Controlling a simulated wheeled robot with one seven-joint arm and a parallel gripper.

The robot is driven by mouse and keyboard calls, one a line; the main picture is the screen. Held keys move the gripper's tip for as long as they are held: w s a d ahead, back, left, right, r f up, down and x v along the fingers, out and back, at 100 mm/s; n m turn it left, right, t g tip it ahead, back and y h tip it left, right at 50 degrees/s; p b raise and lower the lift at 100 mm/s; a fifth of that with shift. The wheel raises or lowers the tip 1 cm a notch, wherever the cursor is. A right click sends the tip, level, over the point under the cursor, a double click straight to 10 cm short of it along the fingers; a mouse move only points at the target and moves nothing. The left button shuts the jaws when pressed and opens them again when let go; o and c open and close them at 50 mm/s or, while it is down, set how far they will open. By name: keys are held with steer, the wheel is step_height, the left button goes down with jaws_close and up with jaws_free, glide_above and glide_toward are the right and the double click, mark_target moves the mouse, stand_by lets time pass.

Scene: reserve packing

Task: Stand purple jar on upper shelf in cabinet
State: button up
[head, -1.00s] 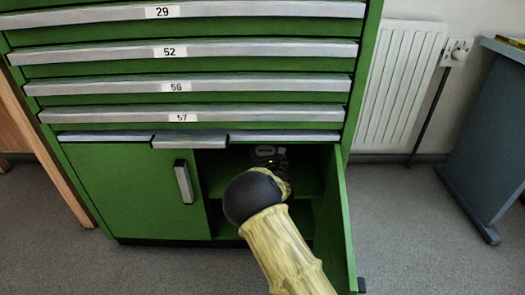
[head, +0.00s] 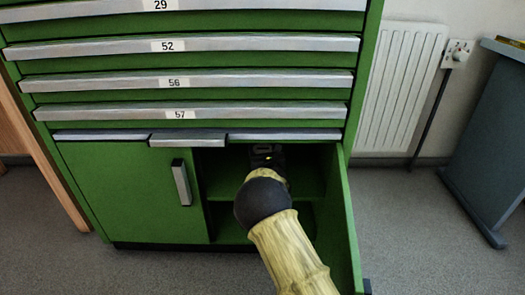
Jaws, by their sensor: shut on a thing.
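The green cabinet's (head: 125,195) lower right compartment stands open. Inside it is a green upper shelf (head: 222,182), with a darker space under it. My arm reaches in from the lower right. The dark body of my gripper (head: 266,157) is inside the compartment above the upper shelf, near the top of the opening. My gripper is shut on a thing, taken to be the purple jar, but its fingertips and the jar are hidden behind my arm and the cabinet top. I cannot tell whether the jar touches the shelf.
The open right door (head: 341,225) stands close to the right of my arm. The left door (head: 125,190) is shut. Numbered drawers (head: 185,83) above are shut, their handles just over the opening. A white radiator (head: 400,85) and a grey bench (head: 490,140) are to the right.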

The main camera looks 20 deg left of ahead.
steer(key=shift+f, duration=0.15)
steer(key=o, duration=1.3)
steer(key=shift+s+d+r+p, duration=0.2)
steer(key=shift+s+d+p, duration=0.05)
steer(key=shift+s+p, duration=0.2)
steer(key=p+v, duration=0.4)
steer(key=v, duration=0.7)
steer(key=shift+p, duration=0.35)
